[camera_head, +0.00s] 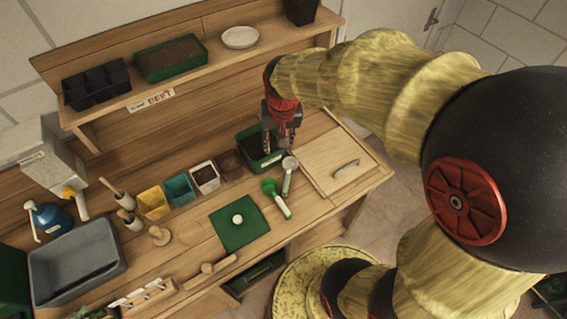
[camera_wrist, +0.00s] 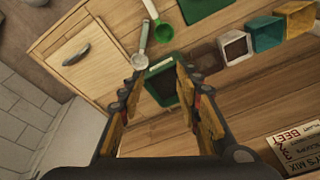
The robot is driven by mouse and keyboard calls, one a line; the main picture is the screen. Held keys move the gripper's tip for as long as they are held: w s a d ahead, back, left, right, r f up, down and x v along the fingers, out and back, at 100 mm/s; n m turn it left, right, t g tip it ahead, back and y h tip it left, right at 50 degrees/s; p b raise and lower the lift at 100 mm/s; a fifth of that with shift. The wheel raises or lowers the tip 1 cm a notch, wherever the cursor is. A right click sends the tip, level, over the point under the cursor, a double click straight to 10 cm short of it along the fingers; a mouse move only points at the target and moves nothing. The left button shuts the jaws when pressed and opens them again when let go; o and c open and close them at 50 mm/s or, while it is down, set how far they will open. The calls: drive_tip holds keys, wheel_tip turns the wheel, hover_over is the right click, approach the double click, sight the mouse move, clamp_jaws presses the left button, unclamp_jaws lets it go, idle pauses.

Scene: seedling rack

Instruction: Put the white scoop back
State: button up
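The white scoop (camera_head: 288,172) lies on the bench between the soil-filled green tray and the wooden hatch, its round end toward the back. In the wrist view the white scoop (camera_wrist: 142,45) shows just beyond the left fingertip, apart from it. My gripper (camera_head: 279,143) hangs above the green tray (camera_head: 243,152), behind the scoop. In the wrist view the gripper (camera_wrist: 158,76) has its fingers spread with nothing between them; the green tray (camera_wrist: 152,73) is seen in the gap. A green scoop (camera_head: 277,197) lies just left of the white one.
A wooden hatch (camera_head: 330,160) with a grey handle lies to the right. A green mat (camera_head: 238,232) with a small pale round object, and several small pots (camera_head: 180,188), are to the left. The raised shelf (camera_head: 215,50) runs behind my gripper, carrying trays and a white dish (camera_head: 240,37).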

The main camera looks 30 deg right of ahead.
drive_tip(key=s+a+r+n+t, duration=0.1)
drive_tip(key=s+a+r+n, duration=0.1)
drive_tip(key=s+r, duration=0.4)
drive_tip(key=s+a+r+n+t, duration=0.2)
drive_tip(key=s+a+r+n, duration=0.1)
drive_tip(key=s+r, duration=0.3)
drive_tip(key=shift+s+a, duration=0.85)
drive_tip(key=shift+s, duration=0.4)
drive_tip(key=shift+f, duration=0.1)
wheel_tip(320, 180, down, 11)
drive_tip(key=b, duration=1.1)
